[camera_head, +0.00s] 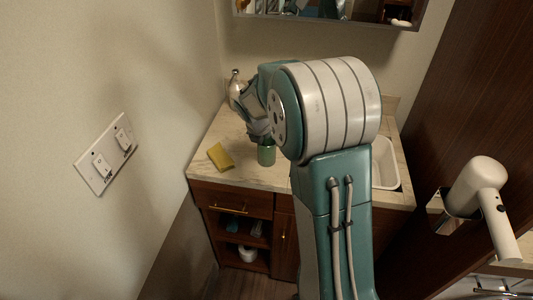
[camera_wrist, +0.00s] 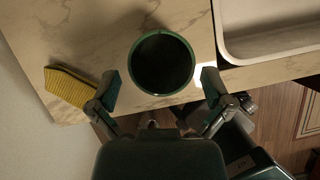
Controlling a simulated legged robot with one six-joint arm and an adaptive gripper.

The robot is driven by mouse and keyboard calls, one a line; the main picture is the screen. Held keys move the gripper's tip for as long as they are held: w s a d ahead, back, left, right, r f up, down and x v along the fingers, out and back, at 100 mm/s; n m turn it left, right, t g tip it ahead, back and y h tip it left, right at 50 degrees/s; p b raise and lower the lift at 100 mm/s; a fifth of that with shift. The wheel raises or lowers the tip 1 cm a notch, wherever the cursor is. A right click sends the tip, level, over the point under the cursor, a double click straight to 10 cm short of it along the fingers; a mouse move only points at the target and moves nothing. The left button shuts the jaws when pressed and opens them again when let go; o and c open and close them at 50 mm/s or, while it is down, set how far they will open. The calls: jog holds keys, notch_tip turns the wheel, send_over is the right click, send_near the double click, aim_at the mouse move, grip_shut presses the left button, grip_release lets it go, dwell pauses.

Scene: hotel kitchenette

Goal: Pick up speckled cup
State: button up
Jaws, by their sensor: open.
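A green cup (camera_wrist: 162,64) stands upright on the counter near its front edge, seen from above with a dark inside in the wrist view. In the head view the cup (camera_head: 266,155) shows just below my gripper, its upper part hidden by the arm. I cannot make out speckles at this size. My gripper (camera_wrist: 160,88) is open, with one fingertip to the left and one to the right of the cup. I cannot tell whether either fingertip touches it.
A yellow sponge (camera_wrist: 70,88) lies on the marble counter (camera_wrist: 60,40) left of the cup. A white sink (camera_wrist: 265,35) is to the right. A wall with light switches (camera_head: 106,154) stands at the left. A cabinet (camera_head: 240,203) is below.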

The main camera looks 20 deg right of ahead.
jog(key=x, duration=0.4)
jog(key=shift+d+f, duration=0.1)
jog(key=c, duration=1.1)
jog(key=shift+o, duration=0.2)
